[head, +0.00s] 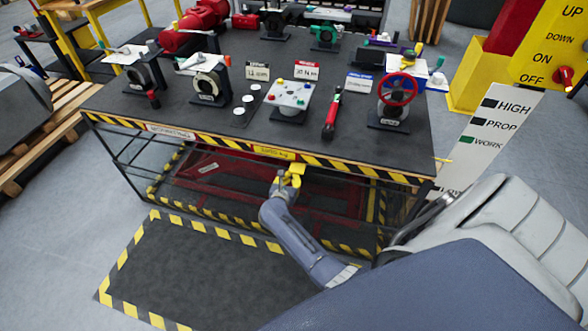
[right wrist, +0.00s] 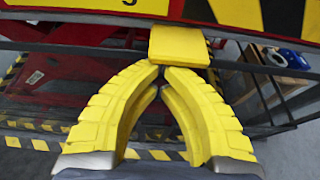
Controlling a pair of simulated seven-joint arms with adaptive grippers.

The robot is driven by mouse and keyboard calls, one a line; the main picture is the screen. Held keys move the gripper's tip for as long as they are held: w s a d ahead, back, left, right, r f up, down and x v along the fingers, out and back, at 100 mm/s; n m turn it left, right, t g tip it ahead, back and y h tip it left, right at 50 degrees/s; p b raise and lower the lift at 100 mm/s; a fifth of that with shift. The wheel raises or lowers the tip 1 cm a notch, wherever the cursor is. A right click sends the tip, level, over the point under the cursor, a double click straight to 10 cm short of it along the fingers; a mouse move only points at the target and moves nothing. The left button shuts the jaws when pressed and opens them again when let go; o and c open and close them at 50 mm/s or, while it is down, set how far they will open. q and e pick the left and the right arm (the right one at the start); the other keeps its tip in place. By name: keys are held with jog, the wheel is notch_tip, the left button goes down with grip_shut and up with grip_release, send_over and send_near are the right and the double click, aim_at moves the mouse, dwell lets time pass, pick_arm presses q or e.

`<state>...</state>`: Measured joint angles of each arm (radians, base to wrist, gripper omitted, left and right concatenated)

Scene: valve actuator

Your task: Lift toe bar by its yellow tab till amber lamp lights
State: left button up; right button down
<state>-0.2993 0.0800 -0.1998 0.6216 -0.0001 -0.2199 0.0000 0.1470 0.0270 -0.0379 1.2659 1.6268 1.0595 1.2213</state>
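The yellow tab (right wrist: 178,45) is a small block on the thin dark toe bar (right wrist: 70,49), which runs below the striped table edge. In the head view the tab (head: 297,168) shows under the front edge of the table. My right gripper (right wrist: 164,70) has its two yellow fingers brought together, their tips meeting at the lower edge of the tab. I cannot tell whether they touch it. In the head view my right gripper (head: 286,181) is at the tab. I cannot make out an amber lamp. My left gripper is out of view.
The table (head: 330,145) carries a red handwheel valve (head: 397,90), a red-handled tool (head: 331,115) and other parts. A red frame (head: 235,185) is underneath. A height board (head: 490,135) marked HIGH, PROP and WORK stands at right. The striped floor mat (head: 200,275) is bare.

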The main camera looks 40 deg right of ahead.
jog(key=s+a, duration=0.6)
jog(key=a, duration=0.1)
jog(key=shift+a+f, duration=0.2)
jog(key=shift+f, duration=0.1)
dwell(0.7)
dwell(0.3)
